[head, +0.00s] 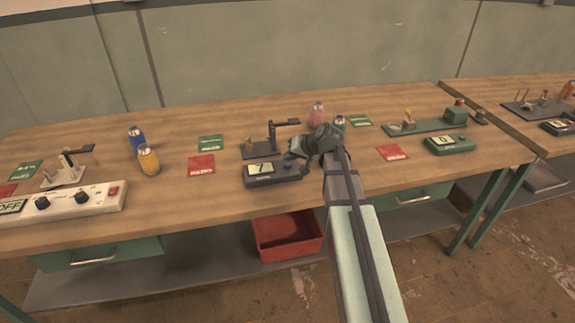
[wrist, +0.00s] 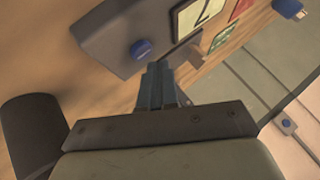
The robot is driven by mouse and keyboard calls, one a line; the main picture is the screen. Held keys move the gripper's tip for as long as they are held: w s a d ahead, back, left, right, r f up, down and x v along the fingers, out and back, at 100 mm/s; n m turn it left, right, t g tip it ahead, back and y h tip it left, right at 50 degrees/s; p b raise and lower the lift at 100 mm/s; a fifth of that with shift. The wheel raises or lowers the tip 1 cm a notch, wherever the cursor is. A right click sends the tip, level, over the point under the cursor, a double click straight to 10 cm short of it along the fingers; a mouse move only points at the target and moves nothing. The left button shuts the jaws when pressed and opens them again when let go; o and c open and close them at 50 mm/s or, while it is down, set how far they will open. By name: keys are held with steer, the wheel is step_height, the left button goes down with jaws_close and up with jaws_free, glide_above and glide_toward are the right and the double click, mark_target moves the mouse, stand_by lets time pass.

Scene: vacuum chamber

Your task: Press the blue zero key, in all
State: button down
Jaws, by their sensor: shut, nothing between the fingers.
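A dark grey meter box (head: 275,173) sits near the front edge of the bench, and its pale display (head: 263,168) appears to read 7. In the wrist view the box (wrist: 100,25) fills the upper left, with a round blue key (wrist: 141,48) on its face beside the display (wrist: 200,14). My gripper (wrist: 155,68) is shut and empty, its fingertips close to the blue key; I cannot tell whether they touch it. In the head view my gripper (head: 308,150) is over the right end of the box and partly hides that end.
A small stand (head: 270,138) is behind the box. A green meter (head: 449,145) is at right, a white power unit (head: 70,204) at left. A red bin (head: 287,237) is below.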

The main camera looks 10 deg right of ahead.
mark_target(290, 165)
steer(key=shift+f, duration=0.75)
stand_by(0.8)
steer(key=shift+r, duration=0.85)
steer(key=shift+r, duration=0.1)
steer(key=shift+r, duration=2.45)
